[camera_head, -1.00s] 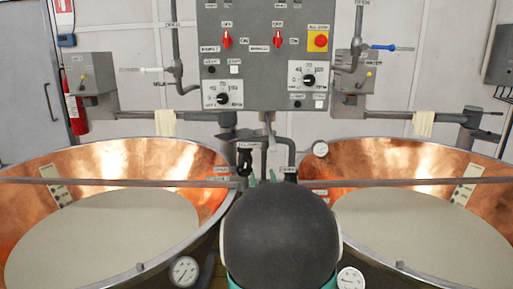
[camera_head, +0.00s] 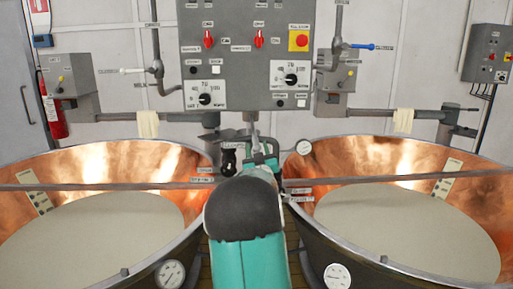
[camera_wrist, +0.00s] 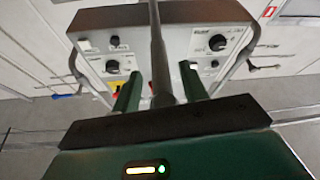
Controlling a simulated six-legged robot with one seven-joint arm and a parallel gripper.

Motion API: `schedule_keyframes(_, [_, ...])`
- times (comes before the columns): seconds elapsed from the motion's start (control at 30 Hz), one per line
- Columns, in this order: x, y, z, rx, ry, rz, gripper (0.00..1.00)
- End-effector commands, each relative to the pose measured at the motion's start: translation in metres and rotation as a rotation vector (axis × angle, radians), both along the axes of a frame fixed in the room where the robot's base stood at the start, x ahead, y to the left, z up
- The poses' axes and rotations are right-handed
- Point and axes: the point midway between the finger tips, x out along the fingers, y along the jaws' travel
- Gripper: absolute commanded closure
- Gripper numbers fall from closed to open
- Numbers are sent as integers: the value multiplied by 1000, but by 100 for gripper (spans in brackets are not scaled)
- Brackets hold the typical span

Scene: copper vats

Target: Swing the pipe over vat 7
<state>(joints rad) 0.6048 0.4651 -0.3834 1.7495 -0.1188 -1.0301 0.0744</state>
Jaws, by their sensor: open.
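Two copper vats filled with pale liquid stand side by side, a left vat (camera_head: 95,165) and a right vat (camera_head: 400,155). I cannot read which one is vat 7. A thin grey pipe (camera_head: 254,130) comes down between them below the control panel; its lower part is hidden behind my gripper. My gripper (camera_head: 262,158) is at this pipe, between the vats. In the wrist view, the pipe (camera_wrist: 157,45) runs between the two green fingers of my gripper (camera_wrist: 160,88), which are apart and not clamped on it.
A grey control panel (camera_head: 248,55) with red switches and dials hangs above the pipe. Pale cloths hang on side arms, on the left (camera_head: 148,124) and right (camera_head: 403,120). Gauges (camera_head: 171,274) sit on the vat fronts.

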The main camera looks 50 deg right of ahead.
Motion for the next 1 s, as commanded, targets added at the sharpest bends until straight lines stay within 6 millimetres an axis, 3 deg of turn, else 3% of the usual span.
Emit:
schedule_keyframes(0.43, [11, -11, 6, 1, 1, 0, 57])
schedule_keyframes(0.67, [11, -10, 6, 0, 0, 0, 100])
schedule_keyframes(1.0, [10, -11, 8, -3, -2, 5, 100])
